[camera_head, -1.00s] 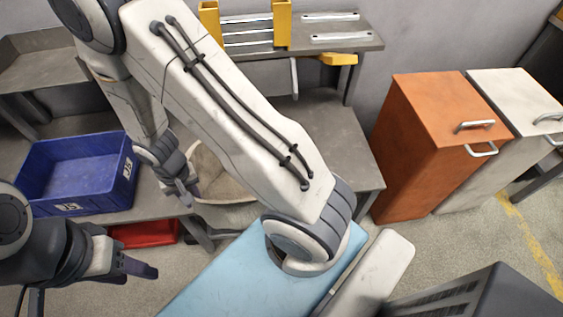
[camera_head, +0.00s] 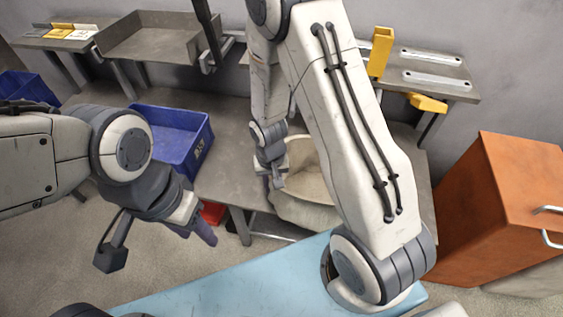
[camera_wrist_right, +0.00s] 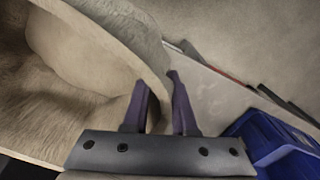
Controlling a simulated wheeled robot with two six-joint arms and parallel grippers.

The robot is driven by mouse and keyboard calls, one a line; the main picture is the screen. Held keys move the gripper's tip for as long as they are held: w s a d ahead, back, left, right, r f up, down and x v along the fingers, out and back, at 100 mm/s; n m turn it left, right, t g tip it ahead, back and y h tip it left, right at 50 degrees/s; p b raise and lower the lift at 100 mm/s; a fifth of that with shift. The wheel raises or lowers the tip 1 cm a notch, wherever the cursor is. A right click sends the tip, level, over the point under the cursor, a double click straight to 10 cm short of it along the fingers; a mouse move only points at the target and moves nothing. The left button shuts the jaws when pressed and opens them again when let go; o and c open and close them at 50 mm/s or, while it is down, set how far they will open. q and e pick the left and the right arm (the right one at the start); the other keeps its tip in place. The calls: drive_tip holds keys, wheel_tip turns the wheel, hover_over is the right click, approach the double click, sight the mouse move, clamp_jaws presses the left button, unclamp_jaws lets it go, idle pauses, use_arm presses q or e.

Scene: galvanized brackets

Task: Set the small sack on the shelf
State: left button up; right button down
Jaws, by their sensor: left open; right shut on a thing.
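The small sack (camera_head: 306,205) is an open beige bag with a wide mouth, at the front edge of the grey workbench. My arm hides its right part. My right gripper (camera_head: 274,180) is shut on the left side of its rim. In the right wrist view the sack (camera_wrist_right: 85,55) fills the left, its rim between the dark fingers of the gripper (camera_wrist_right: 160,105). I cannot tell whether the sack rests on the bench. My left gripper (camera_head: 203,226) is open and empty, in front of the bench. Grey wall shelves stand behind: a walled one (camera_head: 150,47) and a flat one (camera_head: 452,88).
A blue bin (camera_head: 203,150) stands on the workbench (camera_head: 228,185) left of the sack; it also shows in the right wrist view (camera_wrist_right: 262,140). A red tray (camera_head: 213,213) is low below. An orange cabinet (camera_head: 500,200) stands right. A light blue surface (camera_head: 235,285) lies in front.

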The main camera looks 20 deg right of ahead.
drive_tip(key=w+d, duration=0.2)
drive_tip(key=w, duration=0.2)
drive_tip(key=shift+w+d, duration=0.1)
drive_tip(key=shift+d, duration=0.3)
drive_tip(key=w+d, duration=0.2)
drive_tip(key=shift+w, duration=0.4)
drive_tip(key=shift+s+a+f+b, duration=0.1)
drive_tip(key=shift+f+b, duration=0.2)
drive_tip(key=shift+f, duration=0.5)
drive_tip(key=shift+f, duration=0.1)
drive_tip(key=c, duration=0.7)
unclamp_jaws()
